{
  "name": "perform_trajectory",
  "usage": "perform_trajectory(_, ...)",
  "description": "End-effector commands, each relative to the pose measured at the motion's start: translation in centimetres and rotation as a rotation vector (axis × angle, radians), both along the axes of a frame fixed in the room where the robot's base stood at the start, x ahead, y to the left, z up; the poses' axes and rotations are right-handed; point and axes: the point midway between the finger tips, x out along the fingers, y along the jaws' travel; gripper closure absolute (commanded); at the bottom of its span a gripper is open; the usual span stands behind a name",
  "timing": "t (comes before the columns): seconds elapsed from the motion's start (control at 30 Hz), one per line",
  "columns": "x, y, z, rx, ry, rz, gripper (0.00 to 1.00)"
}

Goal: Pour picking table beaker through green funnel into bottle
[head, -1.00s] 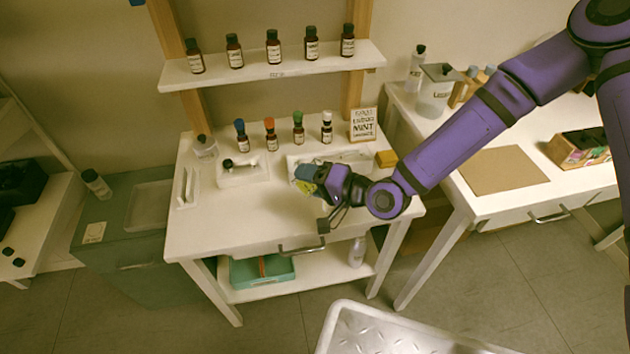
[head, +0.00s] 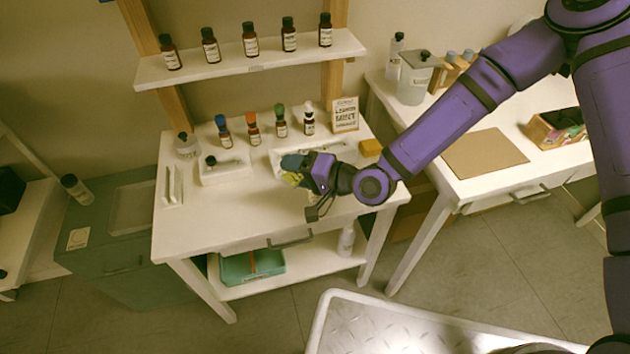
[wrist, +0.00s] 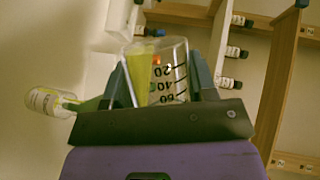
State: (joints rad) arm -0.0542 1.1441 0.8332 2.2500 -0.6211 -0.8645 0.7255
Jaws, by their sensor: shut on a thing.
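My gripper (head: 296,170) is shut on the beaker (head: 293,180), above the picking table (head: 215,225). In the wrist view the clear beaker (wrist: 168,68) has black graduation marks and sits between the fingers of my gripper (wrist: 162,80). It is strongly tilted, and its yellow-green liquid lies along the left side in that picture. At the left of the wrist view a bottle (wrist: 48,102) with a white label has the green funnel (wrist: 92,104) at its mouth, close beside the gripper. My gripper hides part of the funnel. I cannot make out a stream.
A row of bottles with coloured tops (head: 252,130) stands at the table's back, beside a small sign (head: 344,115). A shelf of brown bottles (head: 250,64) hangs above. A yellow block (head: 370,147) lies at right. The table's front left is clear.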

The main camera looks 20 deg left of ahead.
Motion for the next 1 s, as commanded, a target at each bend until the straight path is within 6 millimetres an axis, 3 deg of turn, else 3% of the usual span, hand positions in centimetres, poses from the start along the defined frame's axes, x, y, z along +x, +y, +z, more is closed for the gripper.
perform_trajectory(1.0,0.31,-0.16,0.21,0.021,0.040,0.000,0.72)
